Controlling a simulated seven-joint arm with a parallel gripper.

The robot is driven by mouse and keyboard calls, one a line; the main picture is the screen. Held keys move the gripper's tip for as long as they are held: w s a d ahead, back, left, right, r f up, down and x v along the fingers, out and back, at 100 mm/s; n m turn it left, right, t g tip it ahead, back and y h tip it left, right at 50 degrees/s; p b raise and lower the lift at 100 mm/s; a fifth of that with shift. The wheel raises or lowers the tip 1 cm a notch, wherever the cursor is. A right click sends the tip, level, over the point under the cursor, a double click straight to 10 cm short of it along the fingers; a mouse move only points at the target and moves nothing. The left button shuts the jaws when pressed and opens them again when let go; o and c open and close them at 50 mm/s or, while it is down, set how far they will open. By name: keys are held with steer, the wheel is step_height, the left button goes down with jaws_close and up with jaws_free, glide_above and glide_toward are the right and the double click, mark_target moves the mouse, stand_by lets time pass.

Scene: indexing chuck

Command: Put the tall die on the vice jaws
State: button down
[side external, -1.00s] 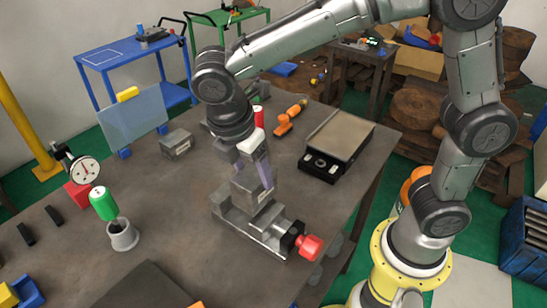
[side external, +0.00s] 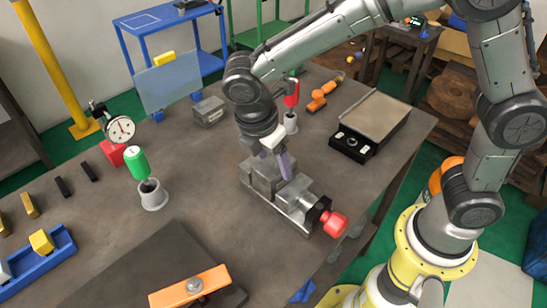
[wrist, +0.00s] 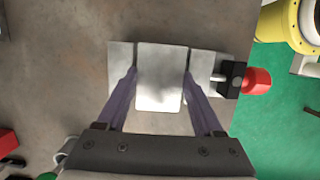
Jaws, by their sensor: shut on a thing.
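The tall die (wrist: 160,78) is a plain grey block. In the wrist view it sits between the two purple fingers of my gripper (wrist: 160,88), which is shut on it. The grey vice (side external: 302,210) has a black block and a red handle (side external: 335,224) at its right end. In the wrist view the vice jaws (wrist: 201,66) show on both sides of the die, which lies over the vice. In the side view the die (side external: 265,174) is low at the jaws, partly hidden by my fingers. I cannot tell whether it touches them.
A black-framed tray (side external: 370,122) stands right of the vice. A red-handled tool in a cup (side external: 291,122) and an orange part (side external: 322,96) are behind. A grey block (side external: 209,111), a green-handled tool (side external: 136,162) and a dial gauge (side external: 121,129) stand left. Bare table lies between.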

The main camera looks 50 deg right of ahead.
steer(key=shift+c, duration=0.2)
jaws_free()
steer(key=shift+f, duration=0.15)
steer(key=v, duration=1.2)
steer(key=s+d+r+m+t+y, duration=0.1)
steer(key=s+d+r+m, duration=0.1)
steer(key=s+d+m, duration=0.3)
steer(key=s+d+r+m+t+y, duration=0.1)
steer(key=s+d+m+y, duration=0.1)
steer(key=d+m, duration=0.35)
steer(key=s+d+f+m+t, duration=0.3)
steer(key=s+d+f+m, duration=0.1)
steer(key=s+d+m, duration=0.3)
steer(key=shift+s+d+t, duration=0.3)
steer(key=shift+s+d, duration=0.3)
steer(key=shift+s, duration=0.6)
steer(key=shift+m, duration=0.25)
